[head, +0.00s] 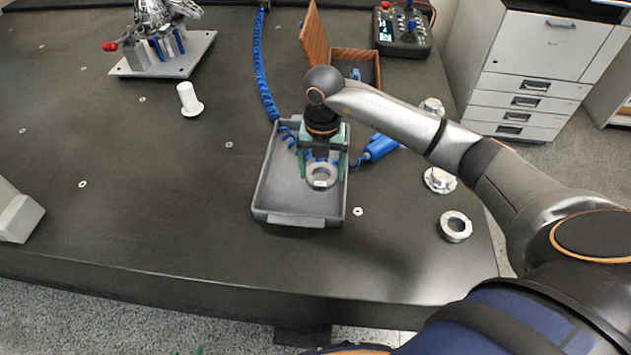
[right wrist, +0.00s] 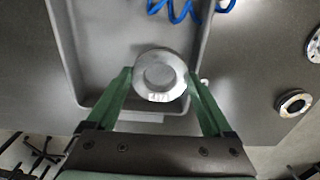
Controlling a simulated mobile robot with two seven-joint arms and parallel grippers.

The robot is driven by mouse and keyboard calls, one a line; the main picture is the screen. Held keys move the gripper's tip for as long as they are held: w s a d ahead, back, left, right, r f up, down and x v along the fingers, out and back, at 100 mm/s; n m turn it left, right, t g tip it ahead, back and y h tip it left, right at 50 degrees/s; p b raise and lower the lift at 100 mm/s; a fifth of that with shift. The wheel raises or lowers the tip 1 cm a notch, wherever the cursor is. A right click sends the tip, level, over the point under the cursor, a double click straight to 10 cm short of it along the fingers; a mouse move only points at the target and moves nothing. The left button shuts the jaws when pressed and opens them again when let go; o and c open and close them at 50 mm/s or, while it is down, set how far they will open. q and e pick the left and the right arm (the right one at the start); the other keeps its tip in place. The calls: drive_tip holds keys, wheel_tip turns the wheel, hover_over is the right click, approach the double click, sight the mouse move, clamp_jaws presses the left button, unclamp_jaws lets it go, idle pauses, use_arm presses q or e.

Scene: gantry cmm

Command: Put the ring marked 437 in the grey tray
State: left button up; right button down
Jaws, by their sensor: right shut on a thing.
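My right gripper (head: 323,165) is over the grey tray (head: 296,218), pointing down, with its green fingers shut on a silver ring (head: 321,183). In the right wrist view the ring (right wrist: 160,57) is between the fingertips, its small pale label facing the camera; the digits start with 4 but are not clear. The ring is within the tray's outline, towards its right side. I cannot tell whether it touches the tray floor. Only a green sliver at the bottom edge of the head view may be my left gripper (head: 199,351).
Other metal rings and flanged parts (head: 455,226) stand right of the tray. A blue coiled hose (head: 262,75) runs to a blue tool (head: 381,146) beside it. Behind are an open wooden box (head: 356,56) and a control pendant (head: 403,30). The table's left middle is mostly clear.

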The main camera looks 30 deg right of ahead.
sight(316, 183)
drive_tip(key=shift+w+a+f, duration=0.25)
drive_tip(key=shift+a+f, duration=0.1)
drive_tip(key=shift+f, duration=0.05)
drive_tip(key=shift+w+a+f, duration=0.1)
drive_tip(key=shift+f, duration=0.85)
drive_tip(key=shift+w+a+f, duration=0.1)
drive_tip(key=shift+f, duration=0.8)
drive_tip(key=shift+f, duration=0.2)
unclamp_jaws()
drive_tip(key=shift+s, duration=0.1)
wheel_tip(316, 183, up, 12)
drive_tip(key=shift+r+p, duration=0.2)
drive_tip(key=shift+p, duration=0.15)
